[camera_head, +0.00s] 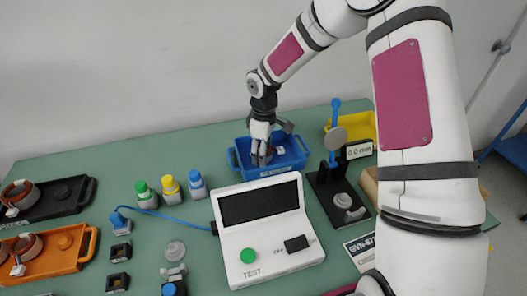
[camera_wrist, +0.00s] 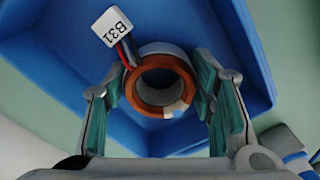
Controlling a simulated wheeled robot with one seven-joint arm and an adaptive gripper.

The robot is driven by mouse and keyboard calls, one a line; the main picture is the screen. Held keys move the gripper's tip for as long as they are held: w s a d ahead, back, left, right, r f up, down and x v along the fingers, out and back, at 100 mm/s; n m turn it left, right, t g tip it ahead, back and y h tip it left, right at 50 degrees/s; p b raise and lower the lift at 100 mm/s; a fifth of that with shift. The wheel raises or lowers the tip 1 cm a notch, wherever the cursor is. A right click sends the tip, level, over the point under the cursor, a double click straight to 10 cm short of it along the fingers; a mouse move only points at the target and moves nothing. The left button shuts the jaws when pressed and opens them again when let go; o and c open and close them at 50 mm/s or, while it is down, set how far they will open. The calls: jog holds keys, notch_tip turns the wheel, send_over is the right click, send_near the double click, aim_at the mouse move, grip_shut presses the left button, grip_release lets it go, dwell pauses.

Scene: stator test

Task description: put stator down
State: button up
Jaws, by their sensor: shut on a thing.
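The stator (camera_wrist: 139,97), a copper-coloured ring with a pale rim, has short wires leading to a white tag marked B31 (camera_wrist: 111,27). My gripper (camera_wrist: 160,88) is shut on it, with one green-padded finger on each side of the ring. In the head view, my gripper (camera_head: 262,156) points down into the blue tray (camera_head: 238,163) at the back of the table. The tray's blue floor and walls (camera_wrist: 245,60) surround the stator in the wrist view. The stator is mostly hidden by the fingers in the head view. I cannot tell whether it touches the tray floor.
A white tester (camera_head: 265,235) with a dark screen stands in front of the tray. A black gauge stand (camera_head: 338,190) is to the right, a yellow bin (camera_head: 352,125) behind it. Capped bottles (camera_head: 171,188) stand left. Black (camera_head: 75,205) and orange (camera_head: 65,262) trays hold stators at far left.

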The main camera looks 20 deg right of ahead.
jog(key=o, duration=1.5)
jog(key=shift+f, duration=0.1)
notch_tip(320, 180, up, 12)
jog(key=s+r+m+h, duration=0.1)
jog(key=s+r+m, duration=0.1)
jog(key=s+r, duration=0.55)
jog(key=s+r+m+t, duration=0.1)
jog(key=s+r+m, duration=0.1)
jog(key=s, duration=0.6)
jog(key=s+d+r+m+t, duration=0.1)
jog(key=s+r+m, duration=0.2)
jog(key=s, duration=0.6)
jog(key=s+r+m+t+y, duration=0.1)
jog(key=s+r+m, duration=0.1)
jog(key=s, duration=0.7)
jog(key=shift+s+d+r+m+t, duration=0.2)
jog(key=shift+d+r+m+t, duration=0.2)
jog(key=shift+m, duration=0.3)
